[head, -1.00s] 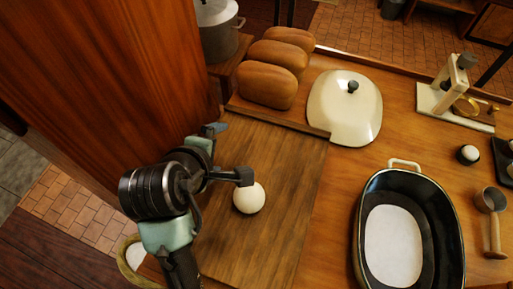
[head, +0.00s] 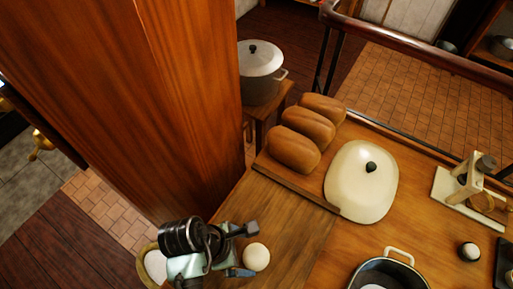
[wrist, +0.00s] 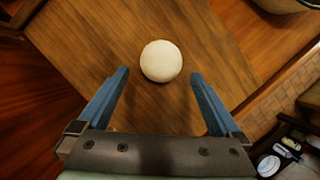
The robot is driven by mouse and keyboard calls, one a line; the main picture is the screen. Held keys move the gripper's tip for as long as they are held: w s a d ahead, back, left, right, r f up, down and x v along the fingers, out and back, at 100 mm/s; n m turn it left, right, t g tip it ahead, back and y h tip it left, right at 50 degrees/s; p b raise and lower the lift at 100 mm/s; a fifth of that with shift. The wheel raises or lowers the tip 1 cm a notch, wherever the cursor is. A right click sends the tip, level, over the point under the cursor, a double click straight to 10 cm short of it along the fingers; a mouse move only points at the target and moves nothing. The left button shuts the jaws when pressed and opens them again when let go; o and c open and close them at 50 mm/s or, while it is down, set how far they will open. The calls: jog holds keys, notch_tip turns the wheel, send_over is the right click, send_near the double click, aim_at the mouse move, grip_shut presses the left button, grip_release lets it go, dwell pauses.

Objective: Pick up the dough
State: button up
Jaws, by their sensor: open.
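The dough is a smooth, pale, round ball (head: 256,257) on the brown wooden board (head: 290,222). It also shows in the wrist view (wrist: 161,61), a little beyond the fingertips and roughly centred between them. My gripper (wrist: 160,75) is open, with its two blue fingers apart and nothing held between them. In the head view my gripper (head: 243,250) is close beside the dough on its left. I cannot tell the exact height of the fingers above the board.
Several brown loaves (head: 294,151) and a cream lid with a dark knob (head: 361,182) lie behind the board. A dark roasting pan (head: 406,272) stands to the right. A tall wooden panel (head: 180,100) rises close on the left. The board around the dough is clear.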

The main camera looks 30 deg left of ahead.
aim_at(252, 255)
jog(key=shift+p+x, duration=0.6)
jog(key=shift+x, duration=3.15)
jog(key=shift+r, duration=0.1)
jog(key=c, duration=1.3)
